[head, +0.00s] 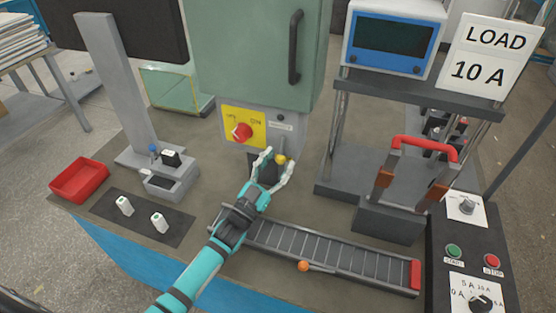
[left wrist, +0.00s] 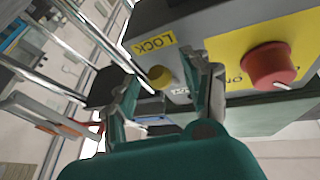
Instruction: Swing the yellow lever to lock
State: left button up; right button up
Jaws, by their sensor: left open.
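The yellow lever shows as a round yellow knob (head: 281,160) low on the front of the green cabinet. In the left wrist view the yellow knob (left wrist: 160,77) lies between the two fingers, beside a yellow LOCK label (left wrist: 154,43). My left gripper (head: 278,163) is open, with one finger on each side of the knob. I cannot tell whether either finger touches it. Most of the lever's stem is hidden. My right gripper is not in view.
A red rotary switch (head: 242,131) on a yellow plate is just left of the lever. A roller conveyor (head: 325,252) lies in front, and a red-handled press (head: 425,145) stands to the right. A red bin (head: 79,180) and two small white cells are at the left.

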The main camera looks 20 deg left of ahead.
pick_arm(q)
jog(key=shift+w+d, duration=0.1)
jog(key=shift+w, duration=0.05)
jog(key=shift+c, duration=0.3)
jog(key=shift+r, duration=0.1)
grip_shut()
